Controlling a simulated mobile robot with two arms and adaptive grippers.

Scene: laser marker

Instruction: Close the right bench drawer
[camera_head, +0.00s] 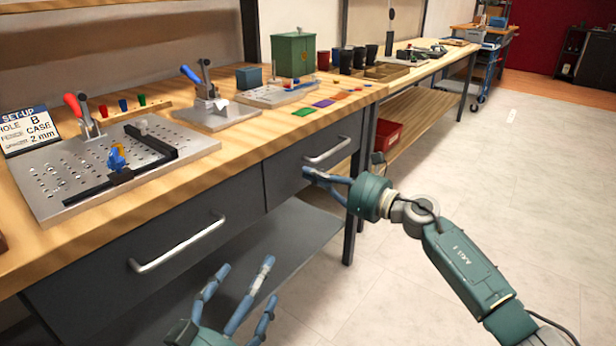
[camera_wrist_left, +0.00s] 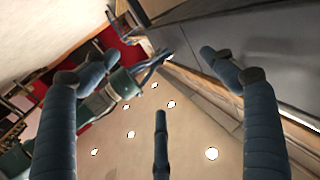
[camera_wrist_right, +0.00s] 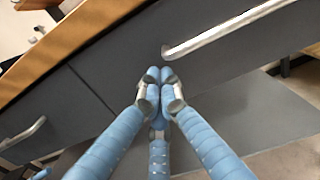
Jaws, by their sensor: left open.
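The right bench drawer (camera_head: 290,178) is the dark grey front under the wooden top, with a silver bar handle (camera_head: 327,151). Its front looks about level with the left drawer (camera_head: 150,250), and I see no clear gap at the seam. My right gripper (camera_head: 312,174) has its fingers together at the right drawer's front, just below the handle's left end. In the right wrist view the fingertips (camera_wrist_right: 158,80) meet against or very near the grey panel, beside the handle (camera_wrist_right: 235,28), not around it. My left gripper (camera_head: 246,280) is open and empty, low in front of the bench.
The bench top (camera_head: 235,140) carries a perforated plate (camera_head: 125,165), toggle clamps, a green box (camera_head: 293,52) and coloured tags. A lower shelf (camera_head: 290,235) lies under the drawers. A red bin (camera_head: 385,136) sits beyond the bench leg. Floor (camera_head: 420,260) to the right is clear.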

